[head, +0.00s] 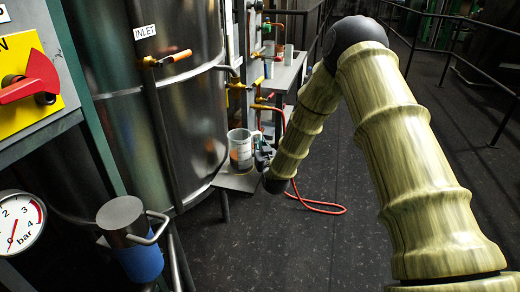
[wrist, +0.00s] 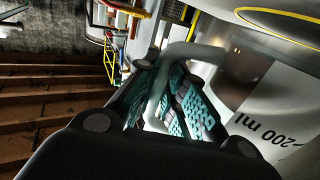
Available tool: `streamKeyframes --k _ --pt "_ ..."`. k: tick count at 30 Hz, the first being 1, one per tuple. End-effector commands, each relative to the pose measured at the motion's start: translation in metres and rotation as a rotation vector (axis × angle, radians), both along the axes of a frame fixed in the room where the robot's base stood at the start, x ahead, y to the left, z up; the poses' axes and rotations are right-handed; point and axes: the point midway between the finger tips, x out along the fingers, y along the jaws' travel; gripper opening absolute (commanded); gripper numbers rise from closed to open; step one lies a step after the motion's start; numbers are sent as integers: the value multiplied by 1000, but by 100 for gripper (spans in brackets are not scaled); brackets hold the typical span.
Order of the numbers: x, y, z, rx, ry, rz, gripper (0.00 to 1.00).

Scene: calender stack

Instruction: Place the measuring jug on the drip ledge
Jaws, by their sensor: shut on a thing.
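The measuring jug (head: 240,146) is clear with dark marks, and stands roughly upright in the head view. In the wrist view its wall fills the right side (wrist: 275,95), with a "200 ml" mark and a yellow line at the rim. My gripper (head: 262,156) is at the jug's right side. Its teal-padded fingers (wrist: 172,100) are shut on the jug's pale handle (wrist: 190,52). The grey drip ledge (head: 240,183) shows directly below the jug in the head view, low beside the tank. I cannot tell whether the jug's base touches it.
A large steel tank (head: 165,90) with an "INLET" label stands left of the jug. Pipes and orange-handled valves rise behind it. A bench (head: 283,72) lies farther back. A red hose (head: 318,207) loops on the floor. A blue-banded steel vessel (head: 128,235) is front left.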

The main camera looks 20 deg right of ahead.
Motion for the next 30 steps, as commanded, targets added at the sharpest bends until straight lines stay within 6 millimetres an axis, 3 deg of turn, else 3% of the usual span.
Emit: streamKeyframes --k 3,15,16,19,30 --pt "0 0 -12 1 -1 0 0" --pt "0 0 -17 0 -1 0 0" --pt "0 0 -16 0 0 0 17" --pt "0 0 -16 0 0 -1 33" --pt "-1 0 -13 1 0 0 33"
